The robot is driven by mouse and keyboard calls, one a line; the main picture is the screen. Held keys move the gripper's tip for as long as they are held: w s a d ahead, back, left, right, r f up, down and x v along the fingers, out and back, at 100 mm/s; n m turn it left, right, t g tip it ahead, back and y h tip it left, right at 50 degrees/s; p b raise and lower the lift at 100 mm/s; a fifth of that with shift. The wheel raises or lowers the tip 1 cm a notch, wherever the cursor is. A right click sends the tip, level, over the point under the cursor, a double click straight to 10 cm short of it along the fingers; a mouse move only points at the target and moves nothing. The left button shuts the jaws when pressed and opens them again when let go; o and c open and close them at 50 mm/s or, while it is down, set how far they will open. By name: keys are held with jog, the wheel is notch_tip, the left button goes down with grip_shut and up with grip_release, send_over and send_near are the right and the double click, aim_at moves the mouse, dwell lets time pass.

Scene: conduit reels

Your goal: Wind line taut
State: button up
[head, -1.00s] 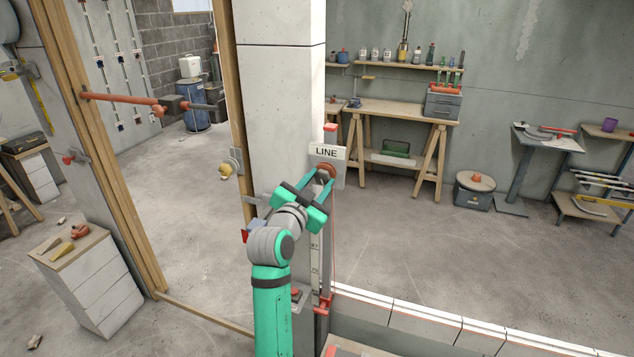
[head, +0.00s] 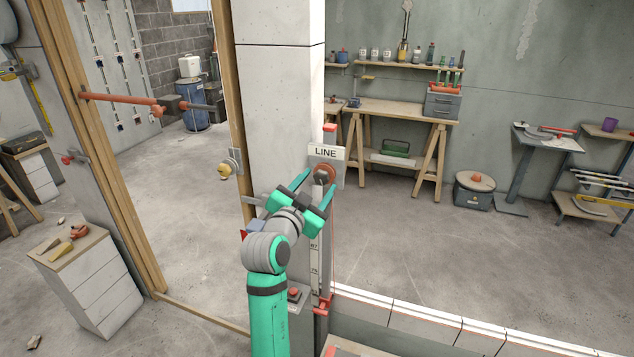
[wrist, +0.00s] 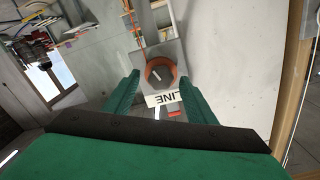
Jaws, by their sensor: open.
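The line reel, a round orange-red knob or spool (head: 324,173), sits on a grey plate under a white sign reading LINE (head: 325,153). A thin red line (head: 333,235) runs down from it beside a numbered scale (head: 314,258). My gripper (head: 315,184) is open, its fingers pointing at the reel from the front. In the wrist view the reel (wrist: 160,73) lies just beyond and between the two green fingers (wrist: 150,92), with the upside-down LINE sign (wrist: 163,98) below it. I cannot tell whether the fingertips touch the reel.
A concrete pillar (head: 282,110) stands behind the reel, left of it. A low wall (head: 420,318) runs to the right. A small cabinet (head: 95,285) stands at left, and an orange bar (head: 120,98) crosses the doorway. A workbench (head: 395,112) stands far back.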

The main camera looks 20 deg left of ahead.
jog(key=s, duration=0.9)
jog(key=shift+s+a, duration=0.25)
jog(key=shift+a, duration=0.1)
jog(key=s+d+f+n+y, duration=0.15)
jog(key=s+d+f, duration=0.35)
jog(key=f, duration=0.5)
jog(key=s+d+f+n+g, duration=0.1)
jog(key=s+d+f+n, duration=0.25)
jog(key=f, duration=0.55)
jog(key=s+d+f+n+y, duration=0.1)
jog(key=s+d+f, duration=0.4)
jog(key=f, duration=0.5)
jog(key=s+d+f+n+g, duration=0.1)
jog(key=s+d+f, duration=0.2)
jog(key=s, duration=0.5)
jog(key=s+d+f, duration=0.3)
jog(key=s, duration=0.4)
jog(key=s+d+r, duration=0.1)
jog(key=s+d, duration=0.1)
jog(key=s, duration=0.6)
jog(key=s+d+r+m+h, duration=0.1)
jog(key=s+r, duration=0.1)
jog(key=s, duration=0.6)
jog(key=shift+s+d+g, duration=0.3)
jog(key=shift+s+d, duration=0.05)
jog(key=shift+d, duration=0.05)
